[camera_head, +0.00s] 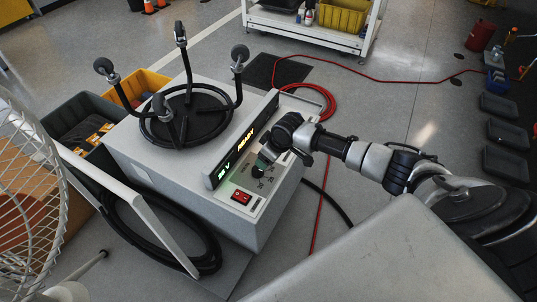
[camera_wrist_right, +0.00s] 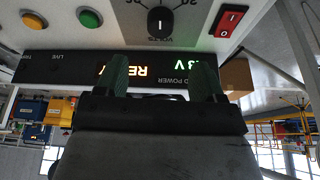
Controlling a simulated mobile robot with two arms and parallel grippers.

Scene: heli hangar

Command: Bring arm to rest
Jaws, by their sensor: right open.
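My right arm reaches in from the right in the head view, and its gripper (camera_head: 268,154) is over the control panel of a grey power cart (camera_head: 150,150). In the right wrist view the gripper (camera_wrist_right: 162,76) is open, with two dark green fingers apart and nothing between them. The lit display (camera_wrist_right: 70,69) lies behind the fingers. A black rotary knob (camera_wrist_right: 160,22) is beyond the fingertips; I cannot tell whether they touch anything. A red rocker switch (camera_head: 241,196) is on the same panel. My left gripper is not in view.
A white fan (camera_head: 40,190) and grey bin (camera_head: 78,135) stand left. A red hose (camera_head: 385,80) crosses the floor behind. A white shelf cart (camera_head: 310,32) stands at the back. Floor beyond my right arm is mostly clear.

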